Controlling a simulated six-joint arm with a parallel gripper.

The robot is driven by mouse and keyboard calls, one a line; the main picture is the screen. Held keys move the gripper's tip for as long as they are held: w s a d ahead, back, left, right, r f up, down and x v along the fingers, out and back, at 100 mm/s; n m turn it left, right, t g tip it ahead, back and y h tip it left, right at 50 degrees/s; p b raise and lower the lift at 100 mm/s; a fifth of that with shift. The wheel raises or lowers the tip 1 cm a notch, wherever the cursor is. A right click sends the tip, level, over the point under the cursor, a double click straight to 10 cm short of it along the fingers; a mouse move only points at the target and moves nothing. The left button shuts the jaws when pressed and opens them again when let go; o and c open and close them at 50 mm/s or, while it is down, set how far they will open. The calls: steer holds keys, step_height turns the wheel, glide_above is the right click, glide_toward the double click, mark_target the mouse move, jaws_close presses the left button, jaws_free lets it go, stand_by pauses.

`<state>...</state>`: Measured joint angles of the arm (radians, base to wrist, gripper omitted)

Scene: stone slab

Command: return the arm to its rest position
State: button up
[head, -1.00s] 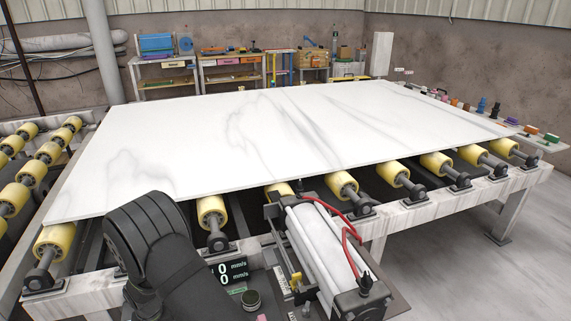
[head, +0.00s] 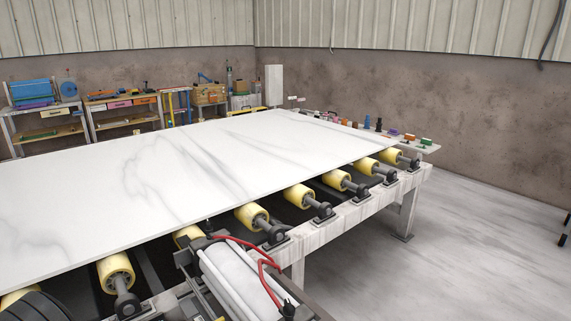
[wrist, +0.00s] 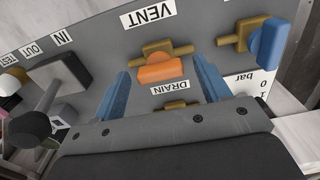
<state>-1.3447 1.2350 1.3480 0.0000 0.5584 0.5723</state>
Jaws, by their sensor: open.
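My gripper (wrist: 160,67) shows in the wrist view with its two blue fingers apart and nothing held between them. An orange valve handle (wrist: 165,72) on a brass body appears in the gap between the fingers, on a grey panel (wrist: 105,50). I cannot tell how far the fingertips are from it. A DRAIN label (wrist: 170,88) and a VENT label (wrist: 148,14) are near it. In the head view only a dark piece of my arm shows at the lower left corner; my gripper is outside that view.
A blue-handled valve (wrist: 267,42) is right of the gripper, and a black-knobbed lever (wrist: 30,128) is left. In the head view a white marble slab (head: 150,180) lies on yellow rollers (head: 300,197).

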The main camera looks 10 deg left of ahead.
step_height(320, 180, up, 17)
step_height(320, 180, down, 17)
steer(key=shift+f, duration=0.1)
steer(key=shift+n, duration=0.7)
step_height(320, 180, up, 17)
step_height(320, 180, down, 16)
steer(key=m, duration=0.9)
steer(key=shift+f, duration=0.15)
